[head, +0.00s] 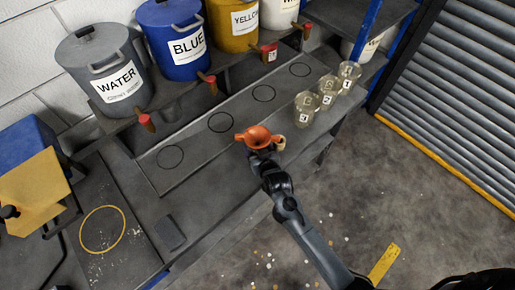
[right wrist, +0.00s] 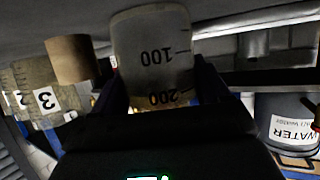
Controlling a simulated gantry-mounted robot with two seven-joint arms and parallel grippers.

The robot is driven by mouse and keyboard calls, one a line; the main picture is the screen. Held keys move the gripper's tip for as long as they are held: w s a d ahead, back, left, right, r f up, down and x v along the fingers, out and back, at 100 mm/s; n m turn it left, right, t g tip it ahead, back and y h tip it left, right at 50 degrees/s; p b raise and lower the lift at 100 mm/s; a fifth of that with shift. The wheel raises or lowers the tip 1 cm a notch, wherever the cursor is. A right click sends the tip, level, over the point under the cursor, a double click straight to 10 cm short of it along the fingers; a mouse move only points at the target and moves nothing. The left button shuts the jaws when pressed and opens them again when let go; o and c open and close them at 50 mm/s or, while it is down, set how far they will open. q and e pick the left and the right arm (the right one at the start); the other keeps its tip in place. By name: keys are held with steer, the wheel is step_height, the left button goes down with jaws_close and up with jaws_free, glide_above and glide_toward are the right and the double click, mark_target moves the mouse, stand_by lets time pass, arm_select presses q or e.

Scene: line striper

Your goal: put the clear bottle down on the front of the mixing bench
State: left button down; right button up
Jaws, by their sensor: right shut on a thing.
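My right gripper (head: 262,152) is over the front edge of the mixing bench (head: 147,178). It is shut on the clear bottle, which fills the middle of the right wrist view (right wrist: 153,48), with 100 and 200 marks upside down in that picture. In the head view, an orange funnel (head: 258,135) sits at the gripper and hides the bottle below it. The bottle's base is close to the bench surface; I cannot tell if they touch. My left gripper is not in view.
A small tan cylinder (head: 278,143) stands just right of the funnel. Three numbered clear jars (head: 305,108) stand farther right along the front. Labelled buckets (head: 104,72) with taps line the back shelf. Bare bench with black circles (head: 220,122) lies left and behind.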

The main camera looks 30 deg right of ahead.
steer(key=o, duration=1.3)
steer(key=shift+f, duration=0.15)
steer(key=shift+o, duration=0.2)
steer(key=shift+s+r, duration=0.1)
steer(key=shift+r, duration=0.1)
steer(key=s+r+n+g+y, duration=0.1)
steer(key=s+g, duration=0.4)
steer(key=s, duration=1)
steer(key=s+r+n+g, duration=0.2)
steer(key=s+r+g, duration=0.1)
steer(key=s, duration=1.2)
steer(key=shift+s+a+r+g+y+p, duration=0.25)
steer(key=shift+s+g+y+p, duration=0.15)
steer(key=shift+g, duration=0.5)
